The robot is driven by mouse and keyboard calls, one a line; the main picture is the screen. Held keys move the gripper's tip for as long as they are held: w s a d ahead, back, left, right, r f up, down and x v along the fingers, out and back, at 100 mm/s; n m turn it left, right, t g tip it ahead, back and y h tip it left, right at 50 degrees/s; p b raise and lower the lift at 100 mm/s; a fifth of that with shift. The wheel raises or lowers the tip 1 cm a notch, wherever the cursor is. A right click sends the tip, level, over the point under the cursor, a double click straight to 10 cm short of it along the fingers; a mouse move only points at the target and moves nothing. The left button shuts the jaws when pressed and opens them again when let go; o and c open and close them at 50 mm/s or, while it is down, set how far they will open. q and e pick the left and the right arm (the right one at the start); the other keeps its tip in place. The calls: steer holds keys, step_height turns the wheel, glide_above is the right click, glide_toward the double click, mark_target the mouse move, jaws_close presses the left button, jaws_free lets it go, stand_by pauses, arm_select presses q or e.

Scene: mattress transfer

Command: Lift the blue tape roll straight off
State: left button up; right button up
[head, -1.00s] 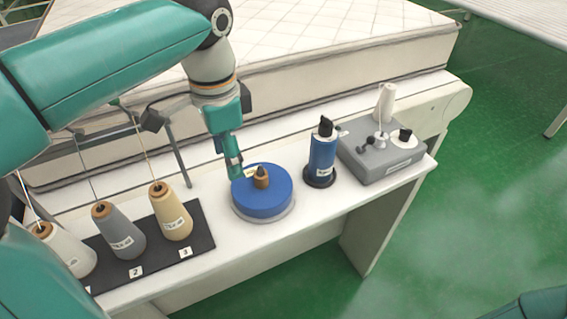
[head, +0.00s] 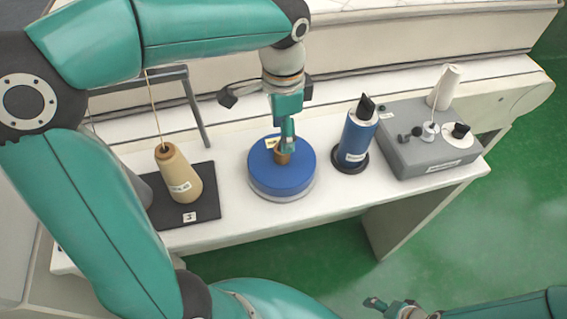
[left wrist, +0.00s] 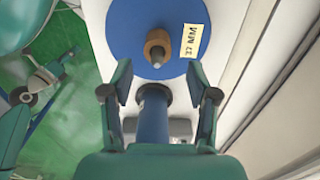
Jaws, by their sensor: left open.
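The blue tape roll (head: 268,181) lies flat on a pale round base (head: 288,196) on the white bench. A brown spindle (head: 282,157) with a metal tip stands up through its middle, and a "27 MM" label (left wrist: 191,41) is on its top. My left gripper (head: 288,143) is above the roll, close to the spindle. In the left wrist view my left fingers (left wrist: 160,76) are spread apart and empty, with the blue roll (left wrist: 122,28) ahead of them. Contact cannot be told. My right gripper (head: 376,304) is low at the right, away from the bench; its jaws are unclear.
A blue cylinder (head: 356,138) on a black base stands right of the roll. Beyond it is a grey box (head: 432,162) with knobs and a white cone. A tan yarn cone (head: 182,182) on a black mat (head: 208,207) is at left. Bench space before the roll is clear.

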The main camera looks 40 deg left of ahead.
mark_target(284, 158)
arm_select(q)
steer(key=shift+s+f, duration=0.15)
steer(key=shift+f, duration=1.45)
steer(key=shift+s+f, duration=0.1)
steer(key=shift+f, duration=1.45)
jaws_close()
